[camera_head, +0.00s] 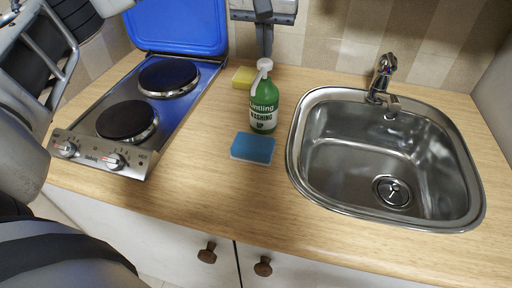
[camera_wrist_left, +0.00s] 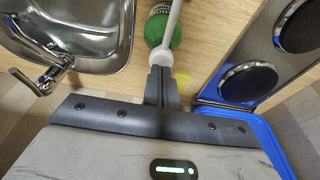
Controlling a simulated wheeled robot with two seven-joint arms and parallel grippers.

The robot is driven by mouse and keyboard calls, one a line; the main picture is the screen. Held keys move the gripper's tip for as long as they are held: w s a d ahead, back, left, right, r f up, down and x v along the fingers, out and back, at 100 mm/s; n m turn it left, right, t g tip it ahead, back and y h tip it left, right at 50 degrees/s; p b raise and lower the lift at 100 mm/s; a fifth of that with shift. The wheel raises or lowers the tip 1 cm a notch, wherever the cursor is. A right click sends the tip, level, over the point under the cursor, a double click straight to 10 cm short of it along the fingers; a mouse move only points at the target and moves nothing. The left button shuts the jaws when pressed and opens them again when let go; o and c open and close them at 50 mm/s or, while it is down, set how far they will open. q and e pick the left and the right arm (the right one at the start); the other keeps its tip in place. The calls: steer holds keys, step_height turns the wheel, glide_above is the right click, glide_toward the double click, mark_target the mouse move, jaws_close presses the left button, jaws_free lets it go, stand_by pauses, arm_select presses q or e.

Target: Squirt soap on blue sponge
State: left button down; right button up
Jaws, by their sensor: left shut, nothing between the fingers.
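The blue sponge (camera_head: 253,148) lies flat on the wooden counter, just in front of the soap bottle. The green soap bottle (camera_head: 264,108) stands upright with a white pump head and a nozzle pointing toward the front left; it also shows in the left wrist view (camera_wrist_left: 157,27). My left gripper (camera_head: 265,50) is shut and empty, its fingertips pointing down right at the pump head. In the left wrist view the closed fingers (camera_wrist_left: 162,75) overlap the pump's white top; I cannot tell whether they touch it. My right gripper is not in view.
A yellow sponge (camera_head: 242,77) lies behind the bottle. The two-plate hob (camera_head: 177,117) with its blue lid (camera_head: 178,28) raised is on the left. The steel sink (camera_head: 300,150) and tap (camera_head: 383,75) are on the right. The counter front is clear.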

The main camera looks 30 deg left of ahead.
arm_select(q)
steer(key=shift+f+b, duration=0.65)
steer(key=shift+f, duration=0.55)
steer(key=shift+r+p, duration=1.1)
steer(key=shift+r, duration=0.35)
